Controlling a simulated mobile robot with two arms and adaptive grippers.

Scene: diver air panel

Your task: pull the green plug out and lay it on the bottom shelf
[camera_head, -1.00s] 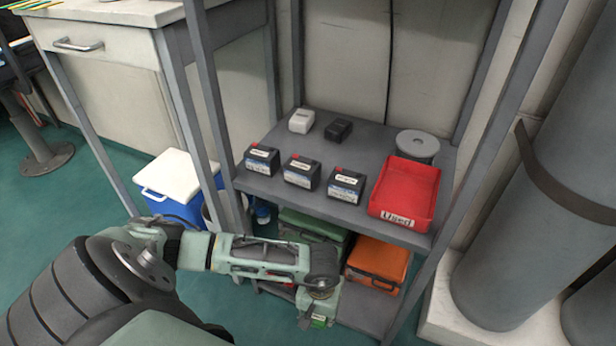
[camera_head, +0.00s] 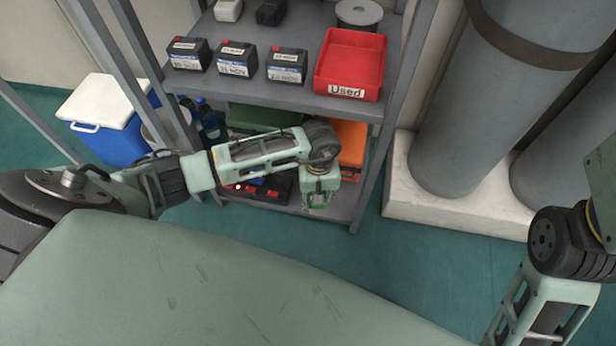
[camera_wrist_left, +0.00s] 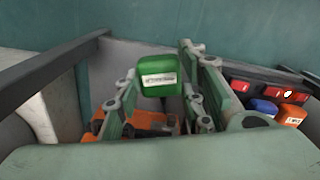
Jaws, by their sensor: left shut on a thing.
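The green plug (camera_wrist_left: 158,75) is a small block with a white label, seen between the fingers of my left gripper (camera_wrist_left: 160,90) in the left wrist view. The gripper is shut on it. In the head view my left gripper (camera_head: 318,195) points down at the front of the bottom shelf (camera_head: 345,207), right of the middle, and mostly hides the plug. I cannot tell whether the plug touches the shelf. A black panel (camera_head: 270,186) with red parts is left of the gripper; blue and orange plugs (camera_wrist_left: 290,117) show there in the wrist view. My right gripper is out of view.
An orange case (camera_head: 352,140) and a green case (camera_head: 265,118) stand behind my left arm on the bottom shelf. The shelf above (camera_head: 300,102) holds a red bin (camera_head: 350,62) and batteries (camera_head: 237,60). Grey cylinders (camera_head: 480,110) stand at right. A blue-and-white cooler (camera_head: 105,120) stands left.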

